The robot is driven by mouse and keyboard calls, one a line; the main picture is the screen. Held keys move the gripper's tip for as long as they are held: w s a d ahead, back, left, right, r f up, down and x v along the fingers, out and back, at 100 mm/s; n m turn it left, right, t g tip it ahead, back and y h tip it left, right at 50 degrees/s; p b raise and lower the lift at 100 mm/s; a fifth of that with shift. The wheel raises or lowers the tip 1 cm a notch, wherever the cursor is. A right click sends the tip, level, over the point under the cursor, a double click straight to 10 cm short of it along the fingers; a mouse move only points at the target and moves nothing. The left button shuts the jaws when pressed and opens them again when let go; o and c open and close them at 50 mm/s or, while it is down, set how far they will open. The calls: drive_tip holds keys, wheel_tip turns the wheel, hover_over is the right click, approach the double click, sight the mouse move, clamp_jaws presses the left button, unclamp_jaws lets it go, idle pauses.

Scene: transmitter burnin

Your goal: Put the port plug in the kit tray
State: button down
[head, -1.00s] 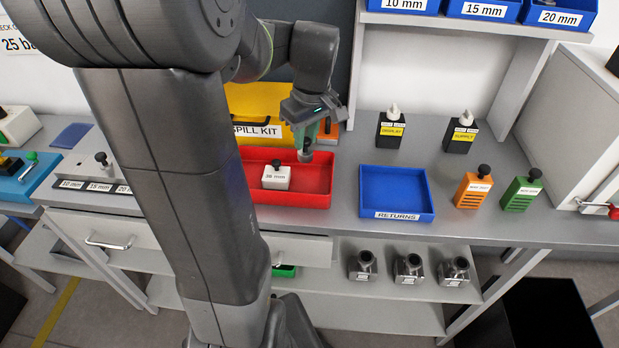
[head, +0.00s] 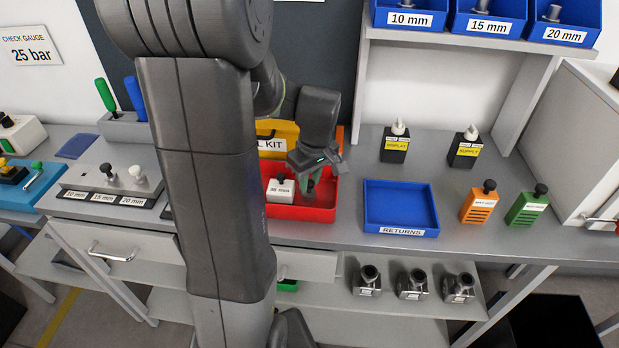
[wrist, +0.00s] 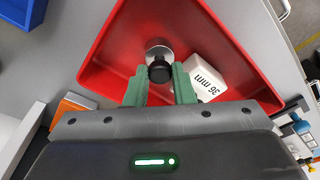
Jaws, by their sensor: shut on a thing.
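The port plug, a grey metal piece with a black knob, is between the green fingers of my gripper (head: 311,185). In the wrist view the fingers (wrist: 159,86) are shut on the plug (wrist: 158,69). The red kit tray (head: 300,213) lies below, and it fills much of the wrist view (wrist: 115,62). The plug is inside the tray's outline, low over its right part in the head view. I cannot tell whether it touches the tray floor. A white block labelled 36 mm (head: 280,191) sits in the tray beside the plug, close to one finger.
The blue returns tray (head: 400,205) is empty, right of the red tray. A yellow spill kit (head: 275,140) stands behind the red tray. Two dark bottles (head: 395,147) and orange (head: 478,205) and green (head: 526,208) blocks stand farther right.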

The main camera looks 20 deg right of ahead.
drive_tip(key=c, duration=1.2)
unclamp_jaws()
drive_tip(key=shift+c, duration=0.2)
wheel_tip(320, 180, up, 12)
drive_tip(key=s, duration=0.1)
drive_tip(key=shift+s+d+p, duration=0.2)
drive_tip(key=shift+s+p, duration=0.15)
drive_tip(key=shift+s, duration=0.05)
drive_tip(key=f, duration=0.4)
drive_tip(key=w+f, duration=0.1)
drive_tip(key=f, duration=0.7)
drive_tip(key=shift+w+a, duration=0.25)
drive_tip(key=shift+w, duration=0.1)
drive_tip(key=shift+w+d+r, duration=0.1)
drive_tip(key=shift+w+r, duration=0.05)
drive_tip(key=shift+r, duration=1.45)
